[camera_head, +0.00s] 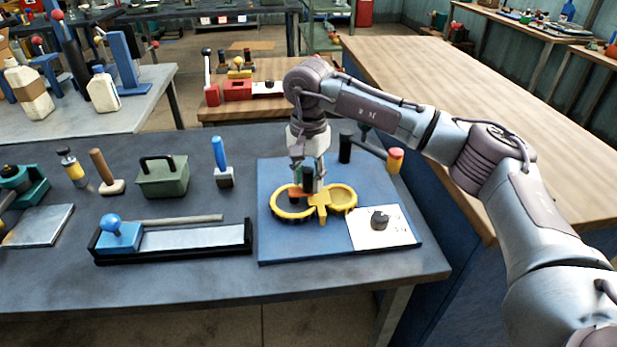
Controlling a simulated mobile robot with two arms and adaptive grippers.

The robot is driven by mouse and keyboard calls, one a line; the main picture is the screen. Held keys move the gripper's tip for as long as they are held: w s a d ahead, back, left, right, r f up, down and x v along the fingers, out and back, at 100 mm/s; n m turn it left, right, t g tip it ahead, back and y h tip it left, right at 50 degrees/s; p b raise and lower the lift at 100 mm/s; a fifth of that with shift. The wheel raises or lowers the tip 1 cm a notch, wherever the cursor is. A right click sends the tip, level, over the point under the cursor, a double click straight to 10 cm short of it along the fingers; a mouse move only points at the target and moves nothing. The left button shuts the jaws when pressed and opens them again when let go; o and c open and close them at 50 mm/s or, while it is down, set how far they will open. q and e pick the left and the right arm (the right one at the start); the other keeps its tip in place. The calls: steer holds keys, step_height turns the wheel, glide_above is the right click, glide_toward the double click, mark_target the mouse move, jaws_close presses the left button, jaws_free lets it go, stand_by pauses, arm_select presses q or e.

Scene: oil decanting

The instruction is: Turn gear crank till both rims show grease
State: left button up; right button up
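My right gripper (308,188) points down over the left rim, near the joining piece. A small orange part shows beside its fingers. The fingers are dark and small, so I cannot tell whether they are shut on a crank. The crank itself is not clearly seen, and neither is any grease. My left gripper is out of view.
A white plate with a black knob (380,220) lies on the board's right. A dark cylinder (345,146) and a red-yellow cylinder (395,160) stand behind. Left are a long black tray (180,255), a green box (163,180) and a blue-handled tool (220,160). The front table strip is clear.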

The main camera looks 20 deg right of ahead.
steer(key=shift+o, duration=0.5)
step_height(320, 180, up, 12)
steer(key=shift+f, duration=0.1)
steer(key=shift+s, duration=0.1)
stand_by(0.5)
